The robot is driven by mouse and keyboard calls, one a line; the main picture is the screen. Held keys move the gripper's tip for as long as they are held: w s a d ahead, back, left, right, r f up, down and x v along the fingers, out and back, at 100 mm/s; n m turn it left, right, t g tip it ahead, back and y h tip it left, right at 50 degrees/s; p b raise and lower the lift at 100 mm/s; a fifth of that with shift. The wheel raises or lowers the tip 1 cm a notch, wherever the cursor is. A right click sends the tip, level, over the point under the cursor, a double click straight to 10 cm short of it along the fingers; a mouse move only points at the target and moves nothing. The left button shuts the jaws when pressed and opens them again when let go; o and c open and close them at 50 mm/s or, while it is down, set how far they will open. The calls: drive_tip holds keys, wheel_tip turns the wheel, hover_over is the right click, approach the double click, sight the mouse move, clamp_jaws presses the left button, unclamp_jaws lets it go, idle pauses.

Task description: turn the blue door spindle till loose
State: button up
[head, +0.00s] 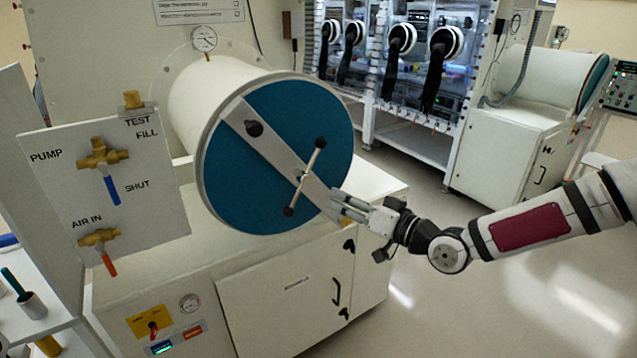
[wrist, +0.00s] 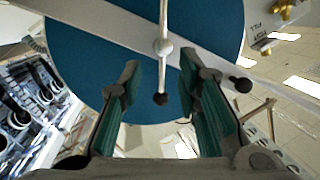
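The blue door (head: 262,190) is a round disc closing the end of a white cylinder, crossed by a pale diagonal bar (head: 285,158). The spindle (head: 304,178) is a thin metal T-bar with dark ball ends at the middle of that bar, slanting from upper right to lower left. In the wrist view the spindle (wrist: 163,48) points towards me, its dark ball end (wrist: 160,99) showing between the fingers. My gripper (head: 338,205) is at the door's lower right edge. In the wrist view my gripper (wrist: 160,85) has its fingers apart, with nothing clamped between them.
A black knob (head: 254,128) sits on the bar's upper end. A valve panel (head: 105,190) with PUMP and AIR IN valves stands left of the door. A white cabinet (head: 285,295) is below. Another glovebox (head: 420,60) stands behind; open floor lies to the right.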

sight(305, 177)
drive_tip(key=x, duration=0.4)
drive_tip(key=r+x, duration=0.1)
drive_tip(key=x, duration=0.8)
drive_tip(key=shift+w+r+p, duration=0.25)
drive_tip(key=shift+p, duration=0.1)
drive_tip(key=shift+c, duration=0.6)
clamp_jaws()
